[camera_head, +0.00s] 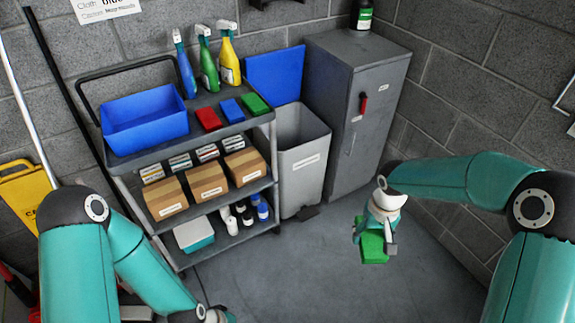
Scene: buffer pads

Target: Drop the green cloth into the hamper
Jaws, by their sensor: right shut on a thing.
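My right gripper (376,234) is shut on a green cloth (374,248), a small folded block, and holds it over the open floor in front of the grey cabinet. The hamper (303,168) is a grey bin with its blue lid (275,76) raised and its top open. It stands between the cart and the cabinet, to the left of and behind my right gripper. Another green folded cloth (255,103) lies on the cart top beside a blue one (232,110) and a red one (208,119). My left arm reaches down at the lower left, and its gripper is not visible.
The grey cart (262,120) holds a blue bin (145,122), spray bottles (229,62), boxes (206,183) and small bottles. The grey cabinet (352,120) stands right of the hamper. A yellow sign (24,192) is at the far left. The middle floor is clear.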

